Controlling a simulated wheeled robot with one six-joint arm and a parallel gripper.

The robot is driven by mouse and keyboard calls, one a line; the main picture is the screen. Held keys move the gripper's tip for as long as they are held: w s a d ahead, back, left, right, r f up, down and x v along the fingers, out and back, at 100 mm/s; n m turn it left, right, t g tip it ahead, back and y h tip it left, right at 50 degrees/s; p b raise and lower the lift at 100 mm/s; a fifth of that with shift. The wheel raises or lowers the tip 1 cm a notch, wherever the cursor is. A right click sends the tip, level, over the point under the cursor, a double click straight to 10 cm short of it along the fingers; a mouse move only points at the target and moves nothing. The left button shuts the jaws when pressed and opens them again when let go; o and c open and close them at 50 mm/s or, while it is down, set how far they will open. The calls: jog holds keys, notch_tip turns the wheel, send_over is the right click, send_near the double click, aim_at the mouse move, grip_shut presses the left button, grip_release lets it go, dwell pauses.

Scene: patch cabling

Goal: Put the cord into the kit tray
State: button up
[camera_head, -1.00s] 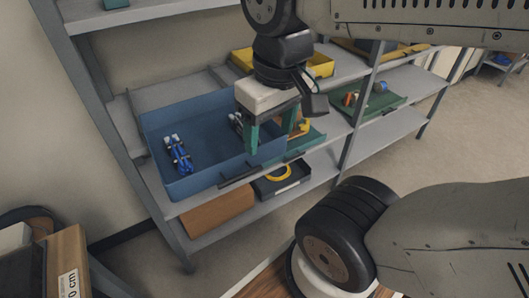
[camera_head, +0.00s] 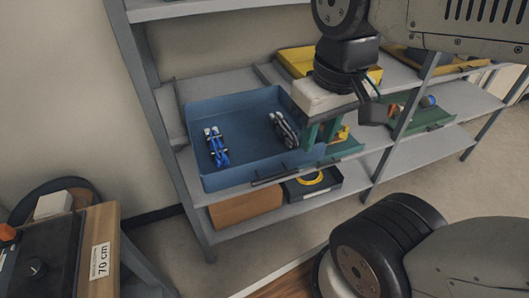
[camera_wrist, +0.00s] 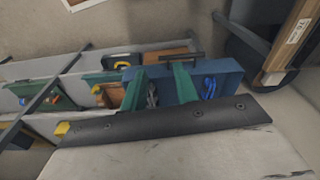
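A blue bin (camera_head: 205,182) stands on the middle shelf. It holds a blue cord bundle (camera_head: 217,147) at left and a dark grey cord bundle (camera_head: 284,130) at right. Both bundles also show in the wrist view, the blue one (camera_wrist: 209,86) and the grey one (camera_wrist: 152,95). My gripper (camera_head: 320,133) hangs at the bin's right side, its green fingers apart with nothing between them. In the wrist view, my gripper (camera_wrist: 160,80) shows the same gap. I cannot tell which container is the kit tray, or which cord is meant.
A green tray (camera_head: 432,122) with small parts stands to the right, and a yellow bin (camera_head: 295,60) behind. Below are a cardboard box (camera_head: 245,207) and a black tray (camera_head: 325,187) with a yellow coil. A wood-sided unit labelled 70 cm (camera_head: 103,262) stands at lower left.

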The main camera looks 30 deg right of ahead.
jog(key=shift+w+d+f, duration=0.15)
jog(key=shift+w+f, duration=0.05)
jog(key=shift+f, duration=0.15)
jog(key=c, duration=0.5)
jog(key=shift+g+h, duration=0.5)
jog(key=shift+h, duration=0.3)
jog(key=w+d, duration=0.1)
jog(key=w+d+f, duration=0.1)
jog(key=d, duration=0.1)
jog(key=shift+w+d, duration=0.1)
jog(key=shift+d, duration=0.2)
grip_shut()
jog(key=w+d+n+t+h, duration=0.3)
jog(key=w+d+t+h, duration=0.15)
jog(key=w+d, duration=0.8)
jog(key=n+t+y, duration=0.2)
jog(key=n+y, duration=0.8)
jog(key=n, duration=0.2)
send_over(233, 118)
jog(key=s, duration=0.3)
notch_tip(233, 118, down, 12)
jog(key=shift+s+a+f, duration=0.1)
jog(key=shift+a, duration=0.05)
jog(key=w, duration=0.3)
jog(key=shift+w+d+f, duration=0.1)
jog(key=shift+w+d, duration=0.1)
jog(key=shift+w, duration=0.45)
